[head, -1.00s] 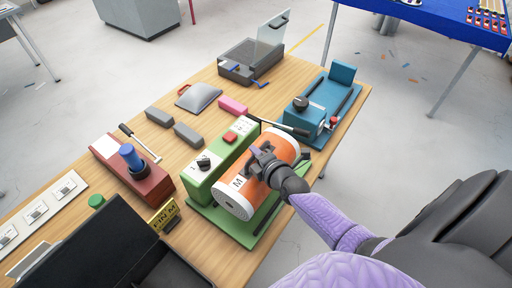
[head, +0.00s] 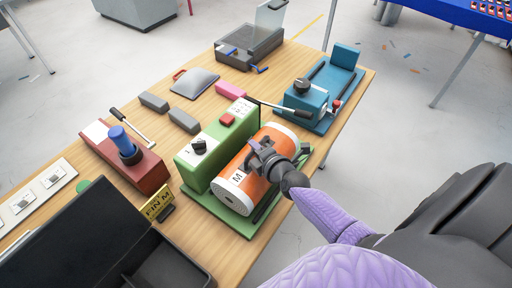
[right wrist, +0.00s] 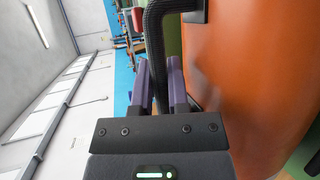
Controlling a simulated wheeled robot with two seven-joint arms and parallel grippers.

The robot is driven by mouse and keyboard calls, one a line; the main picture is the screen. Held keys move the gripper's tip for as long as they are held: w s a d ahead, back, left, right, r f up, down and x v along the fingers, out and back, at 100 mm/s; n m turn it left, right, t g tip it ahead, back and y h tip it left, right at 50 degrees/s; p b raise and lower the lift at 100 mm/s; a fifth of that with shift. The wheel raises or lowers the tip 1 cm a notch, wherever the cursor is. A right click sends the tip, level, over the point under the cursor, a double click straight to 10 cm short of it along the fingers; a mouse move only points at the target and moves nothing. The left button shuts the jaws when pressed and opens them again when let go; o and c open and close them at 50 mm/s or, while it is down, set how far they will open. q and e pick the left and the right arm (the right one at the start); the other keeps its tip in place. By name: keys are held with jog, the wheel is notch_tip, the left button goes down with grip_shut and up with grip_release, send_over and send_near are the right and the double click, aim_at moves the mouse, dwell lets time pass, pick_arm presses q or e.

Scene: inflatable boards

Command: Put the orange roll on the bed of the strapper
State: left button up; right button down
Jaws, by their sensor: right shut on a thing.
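The orange roll (head: 238,163) has white ends and a white label marked M. It lies lengthwise over the green bed (head: 222,217) of the strapper, beside its upright green housing (head: 212,148) with a black knob and red button. I cannot tell whether the roll touches the bed. My right gripper (head: 264,158) is shut on a dark handle on top of the roll. In the right wrist view my purple fingers (right wrist: 160,85) close on a black handle (right wrist: 154,45), with the orange roll (right wrist: 255,80) filling the right side. My left gripper is not in view.
A blue machine (head: 306,104) stands at the back right and a red press (head: 140,170) at the left. A yellow sign (head: 158,203) stands near the bed's left corner. Grey blocks (head: 184,121) and a pink block (head: 230,89) lie behind the housing.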

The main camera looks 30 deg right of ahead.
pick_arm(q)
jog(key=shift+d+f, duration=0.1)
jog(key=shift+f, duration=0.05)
pick_arm(e)
jog(key=shift+f, duration=0.1)
jog(key=shift+f, duration=0.15)
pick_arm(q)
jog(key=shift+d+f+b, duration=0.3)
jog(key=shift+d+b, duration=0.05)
pick_arm(e)
jog(key=shift+f, duration=0.25)
jog(key=c, duration=0.6)
grip_release()
jog(key=shift+o, duration=0.3)
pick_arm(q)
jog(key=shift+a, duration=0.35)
